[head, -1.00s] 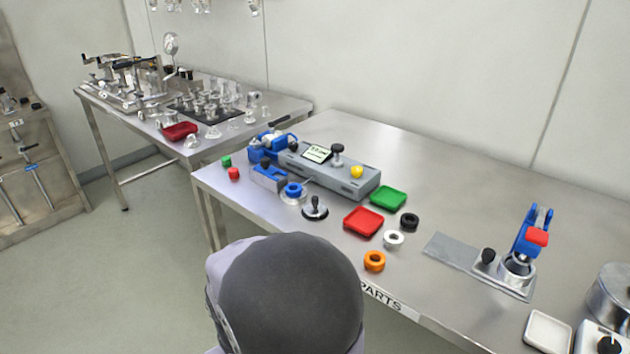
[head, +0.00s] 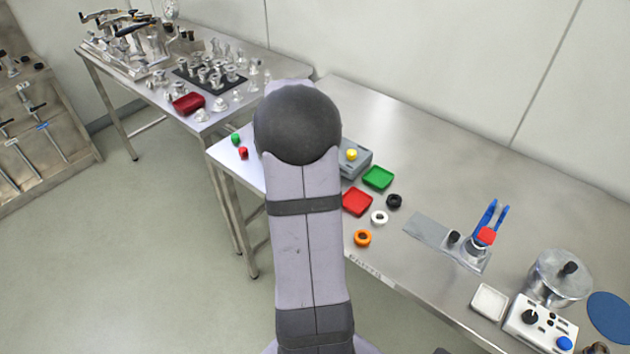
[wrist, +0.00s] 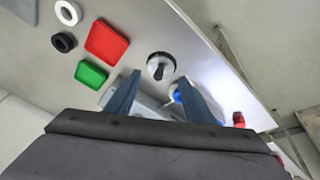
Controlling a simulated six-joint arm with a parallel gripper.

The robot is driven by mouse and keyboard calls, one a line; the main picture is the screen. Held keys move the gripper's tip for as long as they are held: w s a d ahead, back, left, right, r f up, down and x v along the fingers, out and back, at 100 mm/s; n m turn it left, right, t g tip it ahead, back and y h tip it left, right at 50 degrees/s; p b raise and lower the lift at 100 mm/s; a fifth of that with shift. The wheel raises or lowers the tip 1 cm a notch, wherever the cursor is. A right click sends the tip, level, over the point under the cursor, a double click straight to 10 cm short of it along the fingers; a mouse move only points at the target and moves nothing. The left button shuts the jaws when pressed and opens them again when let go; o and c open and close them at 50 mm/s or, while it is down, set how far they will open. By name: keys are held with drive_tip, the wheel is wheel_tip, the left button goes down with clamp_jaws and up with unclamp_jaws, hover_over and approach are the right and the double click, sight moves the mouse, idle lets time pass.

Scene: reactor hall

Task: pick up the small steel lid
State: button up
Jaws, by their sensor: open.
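The small steel lid (wrist: 153,70) is a shiny round disc with a black knob. In the wrist view it lies on the steel table, just beyond the fingertips. My gripper (wrist: 159,79) is open, with its two blue-grey fingers apart and nothing held between them. The knob appears roughly in line with the gap between the fingers; the height between them is hard to judge. In the head view my own arm hides the lid and my gripper.
Near the lid are a red tray (head: 357,202), a green tray (head: 378,178), a black ring (head: 394,201), a white ring (head: 379,217) and an orange ring (head: 363,238). A grey device (head: 359,159) is partly hidden. A steel pot (head: 557,280) stands at right.

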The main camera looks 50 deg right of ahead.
drive_tip(key=m, duration=0.2)
drive_tip(key=d+m, duration=0.1)
drive_tip(key=shift+w+r+m+h, duration=0.3)
drive_tip(key=shift+r, duration=0.05)
drive_tip(key=shift+p+x, duration=1.75)
drive_tip(key=shift+x, duration=1.9)
drive_tip(key=shift+a, duration=0.1)
drive_tip(key=c, duration=0.8)
